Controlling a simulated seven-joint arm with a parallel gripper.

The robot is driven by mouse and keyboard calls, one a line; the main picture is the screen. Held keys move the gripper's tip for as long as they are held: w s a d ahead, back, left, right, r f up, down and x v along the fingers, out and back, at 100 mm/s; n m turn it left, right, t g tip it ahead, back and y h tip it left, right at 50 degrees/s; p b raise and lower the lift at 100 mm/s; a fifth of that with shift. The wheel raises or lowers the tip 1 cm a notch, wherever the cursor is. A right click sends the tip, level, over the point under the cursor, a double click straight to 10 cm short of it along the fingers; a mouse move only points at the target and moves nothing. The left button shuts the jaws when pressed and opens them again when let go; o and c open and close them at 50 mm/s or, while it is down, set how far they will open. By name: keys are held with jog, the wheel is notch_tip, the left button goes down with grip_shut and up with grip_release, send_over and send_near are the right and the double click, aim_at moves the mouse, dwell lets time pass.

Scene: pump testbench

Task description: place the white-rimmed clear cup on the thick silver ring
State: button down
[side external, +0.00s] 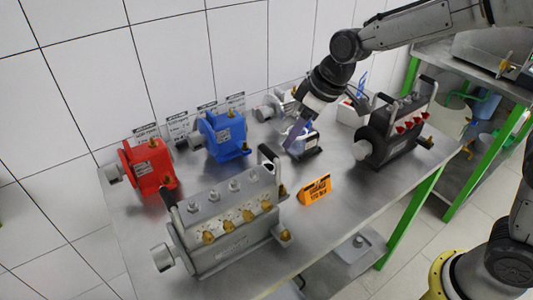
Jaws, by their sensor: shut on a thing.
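My gripper (297,130) reaches down over the back middle of the table, its fingers pointing at a small dark-based device. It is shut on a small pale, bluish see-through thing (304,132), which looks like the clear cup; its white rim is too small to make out. The cup is at or just above the dark-based device (306,151); I cannot tell whether they touch. The thick silver ring cannot be made out; it may be hidden by the gripper or too small to see.
A red pump (153,165) and a blue pump (222,135) stand to the left. A large grey pump (228,222) is in front, a black pump (393,135) to the right. An orange sign (314,189) stands on the metal table (345,208), with bare surface around it.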

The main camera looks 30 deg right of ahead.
jog(key=w+f, duration=0.2)
jog(key=w+a+f, duration=0.1)
jog(key=w+f, duration=0.1)
jog(key=w+a+f, duration=0.1)
jog(key=w+f, duration=0.1)
jog(key=w, duration=0.1)
jog(key=shift+a+f, duration=0.1)
jog(key=shift+f, duration=0.25)
jog(key=shift+w+f, duration=0.2)
jog(key=shift+w+a+f, duration=0.1)
jog(key=shift+f, duration=1.5)
jog(key=shift+f, duration=0.2)
jog(key=shift+c, duration=1.6)
grip_release()
jog(key=shift+r, duration=0.15)
